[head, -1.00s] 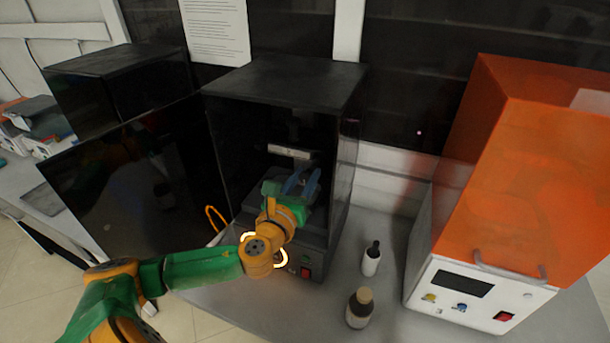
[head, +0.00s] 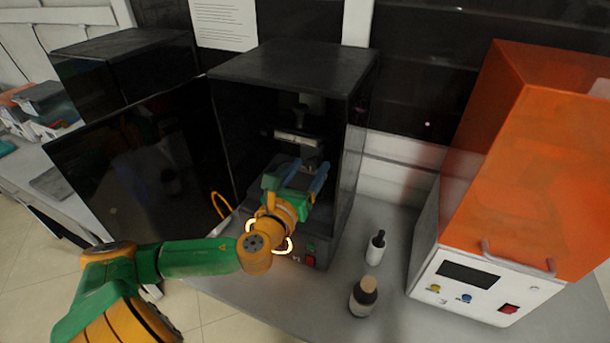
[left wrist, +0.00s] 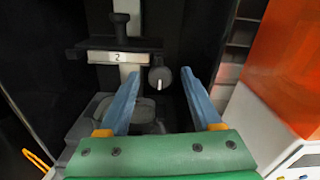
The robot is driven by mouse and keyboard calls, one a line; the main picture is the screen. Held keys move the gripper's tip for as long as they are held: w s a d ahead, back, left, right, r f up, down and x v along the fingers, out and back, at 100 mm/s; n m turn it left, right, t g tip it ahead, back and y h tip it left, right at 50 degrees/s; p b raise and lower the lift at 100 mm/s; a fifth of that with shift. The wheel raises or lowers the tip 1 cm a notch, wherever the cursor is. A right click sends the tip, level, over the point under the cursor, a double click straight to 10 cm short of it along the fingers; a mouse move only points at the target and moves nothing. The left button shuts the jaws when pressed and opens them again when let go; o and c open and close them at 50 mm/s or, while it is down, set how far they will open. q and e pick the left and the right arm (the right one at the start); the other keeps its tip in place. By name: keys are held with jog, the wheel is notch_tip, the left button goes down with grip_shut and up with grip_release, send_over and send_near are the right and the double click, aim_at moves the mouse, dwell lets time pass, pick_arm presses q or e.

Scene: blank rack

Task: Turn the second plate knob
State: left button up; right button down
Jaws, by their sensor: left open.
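In the left wrist view, a dark round knob (left wrist: 160,78) with a white mark stands just right of a plate label reading "2" (left wrist: 117,57). My left gripper (left wrist: 160,73) is open, its blue fingers pointing at the knob, one on either side of it in the picture. I cannot tell whether the fingertips reach as far as the knob; nothing is held. In the head view, my left gripper (head: 296,174) is at the open front of the black cabinet (head: 352,150), below the pale label plate (head: 297,138). My right gripper is not in view.
The cabinet's dark door (head: 125,165) stands open at left. Right of the cabinet are a white dropper bottle (head: 375,252) and a brown bottle (head: 363,300) on the grey bench (head: 320,315). An orange-covered white machine (head: 540,170) stands at the right.

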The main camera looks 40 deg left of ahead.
pick_arm(q)
jog(key=b+v, duration=0.1)
jog(key=v, duration=0.4)
jog(key=shift+w, duration=0.1)
